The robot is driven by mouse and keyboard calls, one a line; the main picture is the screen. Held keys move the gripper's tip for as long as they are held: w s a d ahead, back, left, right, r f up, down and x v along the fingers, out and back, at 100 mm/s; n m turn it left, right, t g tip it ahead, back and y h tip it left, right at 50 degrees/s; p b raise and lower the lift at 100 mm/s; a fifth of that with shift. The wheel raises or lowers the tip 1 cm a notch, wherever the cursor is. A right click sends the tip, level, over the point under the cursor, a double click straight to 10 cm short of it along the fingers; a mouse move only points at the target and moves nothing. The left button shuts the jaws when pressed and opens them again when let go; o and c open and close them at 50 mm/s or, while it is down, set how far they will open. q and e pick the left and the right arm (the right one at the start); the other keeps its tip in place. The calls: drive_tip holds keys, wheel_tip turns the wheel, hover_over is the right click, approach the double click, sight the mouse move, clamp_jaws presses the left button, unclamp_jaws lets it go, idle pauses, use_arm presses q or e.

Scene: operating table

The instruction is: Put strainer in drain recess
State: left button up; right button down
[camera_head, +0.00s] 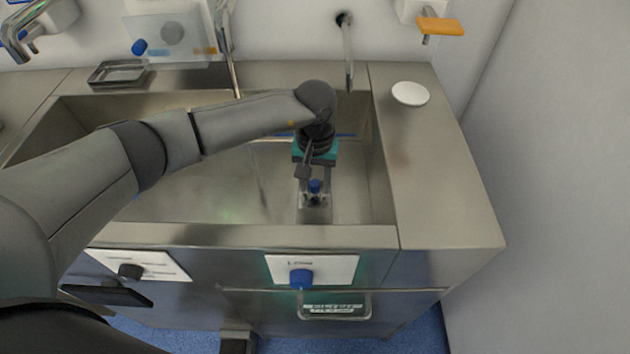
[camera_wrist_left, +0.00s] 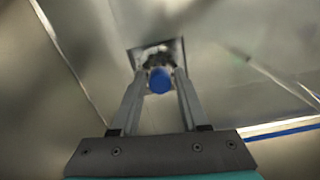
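The strainer shows as a blue knob (camera_head: 315,186) on a pale, metallic body low in the sink, and it also shows in the left wrist view (camera_wrist_left: 160,80). The drain recess (camera_wrist_left: 137,54) is a square hollow in the sink floor; the strainer's body appears at or in it, and its exact seating is hidden. My left gripper (camera_head: 314,195) points down at this spot. My right gripper is not in view.
The steel sink (camera_head: 200,192) surrounds my left gripper, with its front rim (camera_head: 250,236) close by. A white disc (camera_head: 410,94) lies on the right counter, which is otherwise clear. A metal tray (camera_head: 118,73) is at back left.

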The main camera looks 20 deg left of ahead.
sight(315, 182)
use_arm(q)
drive_tip(key=shift+o, duration=1.1)
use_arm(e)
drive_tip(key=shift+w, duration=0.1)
use_arm(q)
drive_tip(key=shift+r, duration=0.1)
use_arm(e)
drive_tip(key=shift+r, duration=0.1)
use_arm(q)
drive_tip(key=shift+r, duration=0.25)
wheel_tip(315, 182, up, 12)
drive_tip(key=p, duration=0.2)
drive_tip(key=shift+f, duration=0.2)
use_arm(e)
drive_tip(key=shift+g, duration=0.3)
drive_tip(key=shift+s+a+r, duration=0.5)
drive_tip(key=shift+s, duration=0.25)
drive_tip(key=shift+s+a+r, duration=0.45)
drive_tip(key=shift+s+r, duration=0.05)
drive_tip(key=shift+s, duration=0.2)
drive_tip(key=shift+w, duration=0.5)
